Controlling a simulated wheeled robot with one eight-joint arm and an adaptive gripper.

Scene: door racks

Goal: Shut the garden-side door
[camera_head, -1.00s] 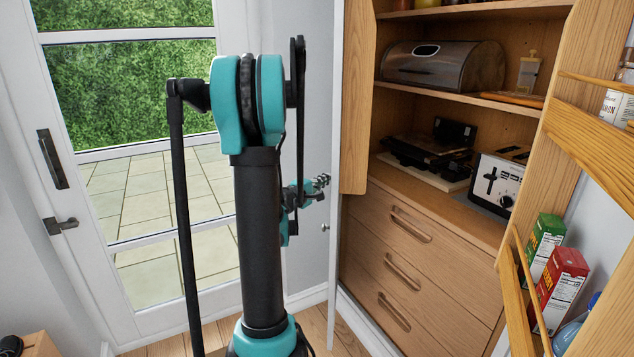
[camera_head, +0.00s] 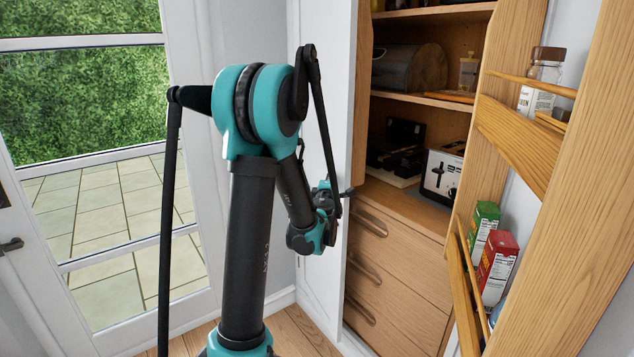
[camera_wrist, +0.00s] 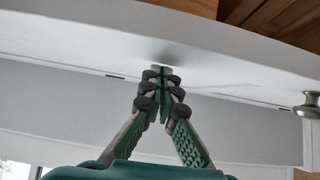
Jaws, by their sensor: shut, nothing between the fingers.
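The garden-side cupboard door (camera_head: 328,90) is the left one, nearest the glazed garden door. It stands open, with its white outer face towards my arm and its wooden inner edge towards the shelves. My gripper (camera_head: 345,192) is at this white face in the head view, its fingers small and partly hidden by my arm. In the wrist view my gripper (camera_wrist: 162,75) is shut and empty, fingertips at the white door panel (camera_wrist: 80,45). A shadow lies at the tips; whether they touch is unclear. A round metal knob (camera_wrist: 312,103) is to the right of the fingers.
The right cupboard door (camera_head: 540,150) stands wide open, with racks holding boxes and a jar. The cupboard holds a toaster (camera_head: 441,172) and a bread bin (camera_head: 410,68) above several drawers (camera_head: 385,275). The glazed door (camera_head: 100,160) is at the left.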

